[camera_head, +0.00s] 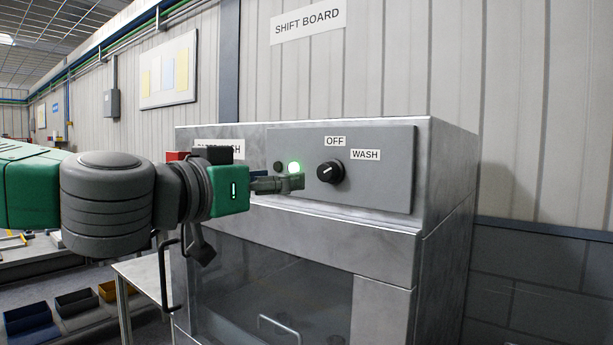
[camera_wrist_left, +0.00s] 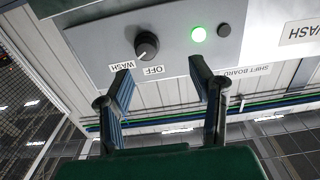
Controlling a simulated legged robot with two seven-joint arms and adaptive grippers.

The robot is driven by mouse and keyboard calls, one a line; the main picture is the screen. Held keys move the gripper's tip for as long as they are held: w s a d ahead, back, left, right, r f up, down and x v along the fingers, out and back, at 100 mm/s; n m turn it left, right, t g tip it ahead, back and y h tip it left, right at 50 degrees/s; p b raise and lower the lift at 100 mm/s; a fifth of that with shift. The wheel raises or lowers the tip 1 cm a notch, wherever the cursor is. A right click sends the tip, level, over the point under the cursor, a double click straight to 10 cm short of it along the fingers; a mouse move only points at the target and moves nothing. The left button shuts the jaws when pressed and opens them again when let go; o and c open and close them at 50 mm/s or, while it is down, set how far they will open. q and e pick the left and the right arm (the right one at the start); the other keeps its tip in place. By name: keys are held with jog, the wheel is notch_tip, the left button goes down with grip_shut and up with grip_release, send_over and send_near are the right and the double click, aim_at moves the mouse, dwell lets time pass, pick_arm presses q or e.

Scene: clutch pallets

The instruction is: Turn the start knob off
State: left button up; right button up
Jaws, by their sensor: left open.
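The start knob (camera_head: 331,171) is a round black dial on the grey control panel. The OFF label (camera_head: 335,141) is above it and the WASH label (camera_head: 365,154) is to its upper right. Its white mark appears to point towards WASH. The knob also shows in the left wrist view (camera_wrist_left: 147,45), where the panel looks upside down. My left gripper (camera_head: 297,182) is just left of the knob, in front of the panel and apart from the knob. In the left wrist view the gripper (camera_wrist_left: 161,72) has its fingers spread with nothing between them. My right gripper is not in view.
A lit green lamp (camera_head: 293,168) and a small black button (camera_head: 278,168) are left of the knob. The metal cabinet (camera_head: 449,165) carries the panel, with a windowed front below. Bins (camera_head: 77,302) lie low at left. Space right of the knob is clear.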

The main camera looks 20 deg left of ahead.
aim_at(323, 174)
pick_arm(q)
jog(key=w+d, duration=0.4)
jog(key=d, duration=0.1)
jog(key=w+d, duration=0.2)
jog(key=shift+d+r+p, duration=0.15)
jog(key=shift+r+p, duration=0.15)
jog(key=shift+r, duration=0.05)
jog(key=w+a, duration=0.3)
jog(key=a, duration=0.1)
jog(key=shift+f, duration=0.4)
jog(key=shift+s, duration=0.1)
jog(key=shift+s+d+r, duration=0.1)
jog(key=shift+s+d, duration=0.05)
jog(key=shift+d, duration=0.35)
jog(key=shift+s+d+r, duration=0.1)
jog(key=shift+d, duration=0.4)
jog(key=c, duration=0.3)
jog(key=shift+d, duration=0.35)
jog(key=c, duration=0.7)
jog(key=shift+s+r, duration=0.1)
jog(key=shift+s, duration=0.05)
jog(key=shift+a, duration=0.25)
jog(key=shift+c, duration=0.6)
jog(key=shift+a, duration=0.25)
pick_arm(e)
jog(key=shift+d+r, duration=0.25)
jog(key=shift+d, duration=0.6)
